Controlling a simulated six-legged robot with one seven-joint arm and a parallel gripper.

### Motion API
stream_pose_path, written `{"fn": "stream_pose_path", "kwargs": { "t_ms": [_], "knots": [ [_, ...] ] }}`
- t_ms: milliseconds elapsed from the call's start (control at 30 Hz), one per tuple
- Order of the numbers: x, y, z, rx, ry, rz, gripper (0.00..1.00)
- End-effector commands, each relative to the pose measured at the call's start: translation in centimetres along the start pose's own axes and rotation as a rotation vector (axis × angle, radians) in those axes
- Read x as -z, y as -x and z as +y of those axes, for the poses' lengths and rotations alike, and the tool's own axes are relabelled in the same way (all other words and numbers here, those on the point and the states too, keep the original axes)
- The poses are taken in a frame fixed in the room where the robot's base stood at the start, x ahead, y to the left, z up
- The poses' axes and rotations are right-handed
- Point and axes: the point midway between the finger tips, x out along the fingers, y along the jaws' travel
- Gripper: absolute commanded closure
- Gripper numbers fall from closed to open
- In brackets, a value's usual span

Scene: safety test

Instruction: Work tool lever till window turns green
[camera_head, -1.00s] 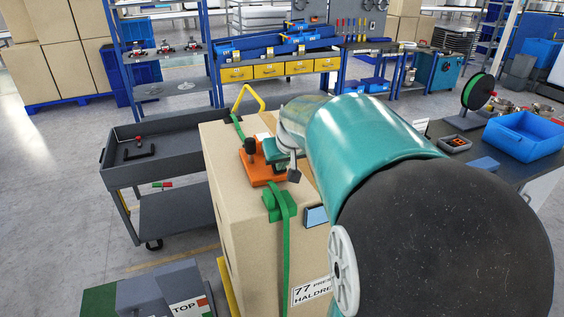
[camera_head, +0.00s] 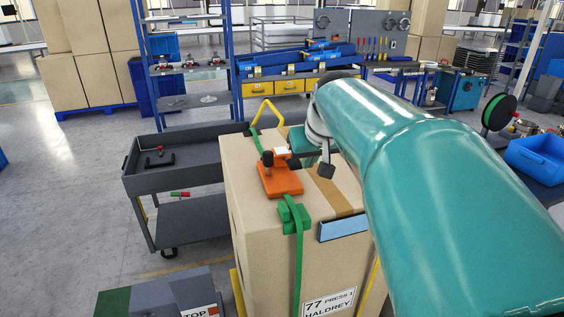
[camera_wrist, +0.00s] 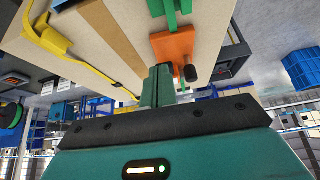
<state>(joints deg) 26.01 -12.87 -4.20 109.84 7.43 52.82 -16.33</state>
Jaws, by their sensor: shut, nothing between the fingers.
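The tool has an orange base (camera_head: 281,180) and a black knob (camera_head: 267,158), and sits on top of a tall cardboard box (camera_head: 262,232). A small white patch (camera_head: 281,151) shows on its upper part; I cannot tell whether this is the window. A green strap (camera_head: 298,250) with a green block (camera_head: 289,214) runs down the box front. My gripper (camera_wrist: 157,84) is shut and empty, close beside the tool's orange part (camera_wrist: 174,46) in the wrist view. Whether it touches the lever I cannot tell; the lever is not clearly distinguishable.
A yellow loop (camera_head: 267,111) rises behind the box. A grey cart (camera_head: 183,177) stands to its left. A workbench with yellow drawers (camera_head: 290,86) is behind. Open floor (camera_head: 70,210) lies at left.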

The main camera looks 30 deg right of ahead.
Motion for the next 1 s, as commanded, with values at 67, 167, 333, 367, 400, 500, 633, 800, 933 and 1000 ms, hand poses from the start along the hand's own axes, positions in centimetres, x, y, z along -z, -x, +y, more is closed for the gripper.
{"fn": "stream_pose_path", "kwargs": {
  "t_ms": [67,167,333,367,400,500,633,800,933,1000],
  "knots": [
    [-0.2,1.2,0.0,-0.001,0.000,0.003,1.00],
    [-0.4,2.0,0.0,0.000,-0.001,0.001,1.00],
    [-0.5,2.5,0.0,0.000,-0.001,0.000,1.00],
    [-0.6,2.5,0.0,0.000,-0.001,0.000,1.00],
    [-0.6,2.5,0.0,0.000,-0.001,0.000,1.00],
    [-0.6,2.5,0.0,0.000,-0.001,0.000,1.00],
    [-0.6,2.5,0.0,0.000,-0.001,0.000,1.00],
    [-0.6,2.5,0.0,0.000,-0.001,0.000,1.00],
    [-0.6,2.5,0.0,0.000,-0.001,0.000,1.00],
    [-0.6,2.5,0.0,0.000,-0.001,0.000,1.00]
  ]
}}
